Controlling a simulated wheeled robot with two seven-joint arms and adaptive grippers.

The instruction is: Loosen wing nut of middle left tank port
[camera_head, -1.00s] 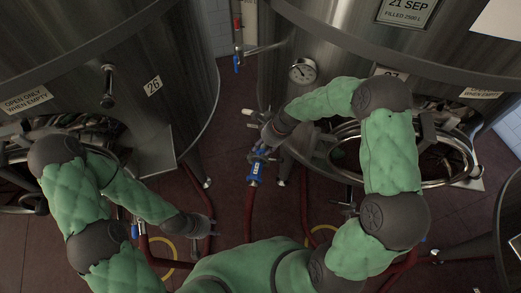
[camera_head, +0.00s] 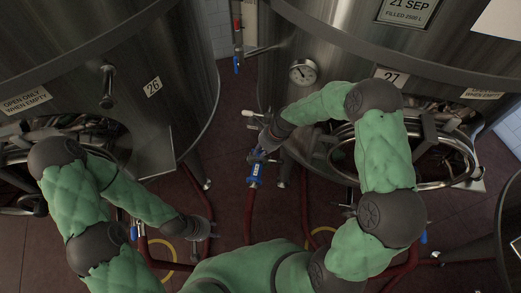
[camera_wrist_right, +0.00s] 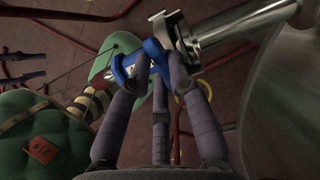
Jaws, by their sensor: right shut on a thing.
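The steel pipe port (camera_wrist_right: 245,22) comes in from the upper right of the right wrist view, with a metal clamp (camera_wrist_right: 163,22) at its end. A blue valve part (camera_wrist_right: 128,66) hangs beside the clamp; in the head view the blue valve (camera_head: 255,170) is below the port of tank 27. My right gripper (camera_wrist_right: 165,72) has its fingers closed together at the clamp, on what looks like the wing nut (camera_wrist_right: 184,46), mostly hidden by the fingertips. In the head view my right gripper (camera_head: 261,148) is just above the valve. My left gripper (camera_head: 208,230) hangs low, away from the tanks; its fingers are unclear.
Tank 27 (camera_head: 330,60) stands at the right with an open oval hatch (camera_head: 472,165). Tank 26 (camera_head: 180,90) stands at the left. Red hoses (camera_head: 249,215) run over the dark tiled floor. A dial gauge (camera_head: 302,72) sits above my right forearm.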

